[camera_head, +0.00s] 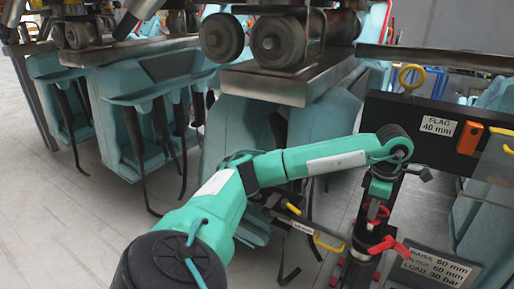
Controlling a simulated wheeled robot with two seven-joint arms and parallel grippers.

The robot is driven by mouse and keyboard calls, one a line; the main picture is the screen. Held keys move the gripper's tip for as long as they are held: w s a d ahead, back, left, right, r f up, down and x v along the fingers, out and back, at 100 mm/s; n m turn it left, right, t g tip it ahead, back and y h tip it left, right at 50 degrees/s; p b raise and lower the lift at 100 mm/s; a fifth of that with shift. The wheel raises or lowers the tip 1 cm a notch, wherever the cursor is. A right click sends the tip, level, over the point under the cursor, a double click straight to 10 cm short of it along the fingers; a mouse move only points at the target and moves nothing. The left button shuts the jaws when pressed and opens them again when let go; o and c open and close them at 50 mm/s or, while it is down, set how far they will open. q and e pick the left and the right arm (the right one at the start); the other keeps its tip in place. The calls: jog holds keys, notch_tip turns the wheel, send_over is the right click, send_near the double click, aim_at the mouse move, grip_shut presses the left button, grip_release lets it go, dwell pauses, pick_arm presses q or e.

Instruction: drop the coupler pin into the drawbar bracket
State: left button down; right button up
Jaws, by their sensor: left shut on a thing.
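My left gripper (376,207) hangs downward at the end of the teal arm, right of the middle. Its jaws are small and dark and shut on a piece with a red ring (373,212). This piece looks to be the coupler pin, but its shape is mostly hidden. A dark upright part with a red lever (390,247) stands just below the gripper. I cannot tell whether the held piece touches it. I cannot clearly make out the drawbar bracket. My right gripper is not in view.
A dark panel (380,112) with a yellow ring (411,76), a "FLAG 40 mm" label (439,125) and an orange block (470,138) is at right. Yellow handles (328,244) lie left of the gripper.

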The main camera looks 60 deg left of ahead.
aim_at(370, 221)
pick_arm(q)
jog(key=shift+f+b, duration=1.75)
jog(key=shift+f, duration=0.75)
jog(key=c, duration=1.3)
grip_release()
jog(key=shift+r, duration=0.55)
notch_tip(370, 221, up, 5)
jog(key=shift+f+b, duration=0.2)
jog(key=shift+b, duration=0.7)
notch_tip(370, 221, up, 8)
jog(key=shift+r, duration=0.1)
